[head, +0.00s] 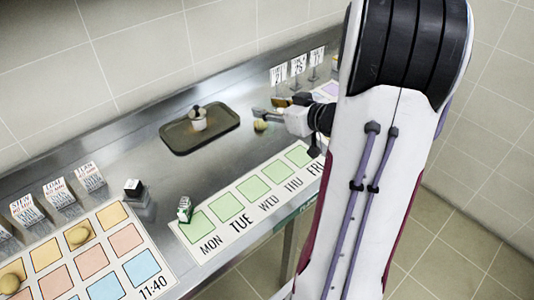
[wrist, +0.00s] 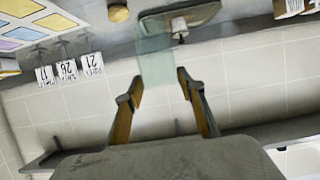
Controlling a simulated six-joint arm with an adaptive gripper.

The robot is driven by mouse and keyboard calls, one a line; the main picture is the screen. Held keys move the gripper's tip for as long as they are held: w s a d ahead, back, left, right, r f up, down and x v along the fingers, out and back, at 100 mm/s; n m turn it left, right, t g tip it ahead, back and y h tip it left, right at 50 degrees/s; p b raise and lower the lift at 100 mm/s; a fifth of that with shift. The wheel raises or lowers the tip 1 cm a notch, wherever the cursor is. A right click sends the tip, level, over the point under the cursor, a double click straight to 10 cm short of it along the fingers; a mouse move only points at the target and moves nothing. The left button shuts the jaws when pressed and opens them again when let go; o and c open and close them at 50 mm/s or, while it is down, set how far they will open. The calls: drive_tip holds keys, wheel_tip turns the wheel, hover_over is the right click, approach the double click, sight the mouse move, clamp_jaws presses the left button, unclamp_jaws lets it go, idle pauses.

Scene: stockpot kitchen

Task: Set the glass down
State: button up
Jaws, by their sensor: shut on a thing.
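The glass (wrist: 157,58) is a clear, pale green-tinted shape in the wrist view. Its lower part in the picture sits between the two fingertips of my gripper (wrist: 160,84), which is shut on it. In the head view my gripper (head: 272,107) is over the right part of the steel counter, right of the dark tray. I cannot make out the glass in the head view. The gap between the glass and the counter cannot be told.
The dark tray (head: 172,139) holds a small white pot (head: 198,119). A round yellowish object (head: 260,125) lies near my gripper. A weekday board (head: 236,220) with green squares runs along the front; number cards (head: 298,65) stand behind. Bare counter (head: 155,185) shows left of the tray.

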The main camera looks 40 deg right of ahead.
sight(270, 135)
drive_tip(key=shift+f, duration=2.9)
drive_tip(key=shift+f, duration=0.1)
drive_tip(key=shift+f, duration=1.95)
drive_tip(key=shift+f, duration=0.2)
drive_tip(key=o, duration=1.6)
drive_tip(key=shift+c, duration=0.2)
drive_tip(key=shift+r, duration=0.15)
drive_tip(key=v, duration=1.2)
